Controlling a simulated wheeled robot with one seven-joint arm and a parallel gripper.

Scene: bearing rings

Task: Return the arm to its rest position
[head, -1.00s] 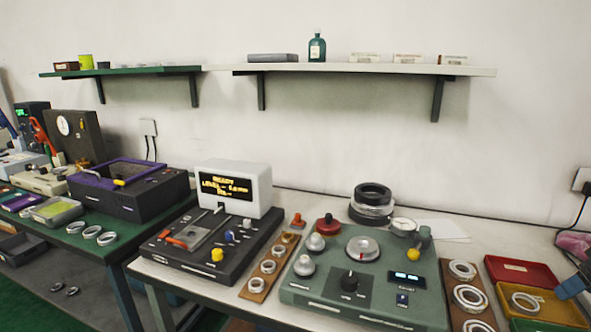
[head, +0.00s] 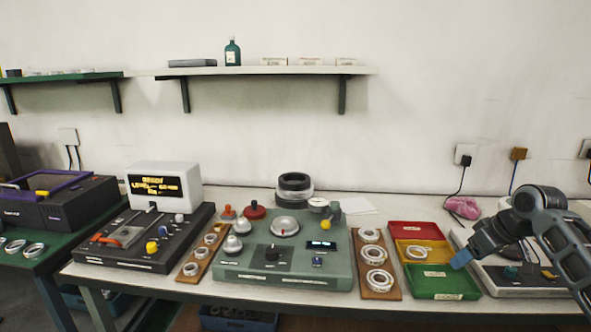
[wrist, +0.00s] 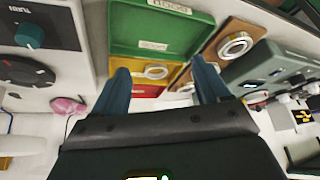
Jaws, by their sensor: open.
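My gripper (head: 459,262) is at the right in the head view, at the end of my bent arm, above the right edge of the green tray (head: 443,294). In the wrist view its two blue fingers (wrist: 160,84) are spread apart with nothing held between them. The green tray also shows in the wrist view (wrist: 150,30), beyond the fingers. A bearing ring (head: 418,252) lies in the yellow tray (head: 405,261), seen past the fingers and apart from them.
A red tray (head: 415,228) stands behind the yellow one. A wooden board (head: 393,292) with several rings and a green machine (head: 230,272) stand left of the trays. Another machine (head: 520,290) sits under my arm. A pink cloth (head: 463,207) lies near the wall.

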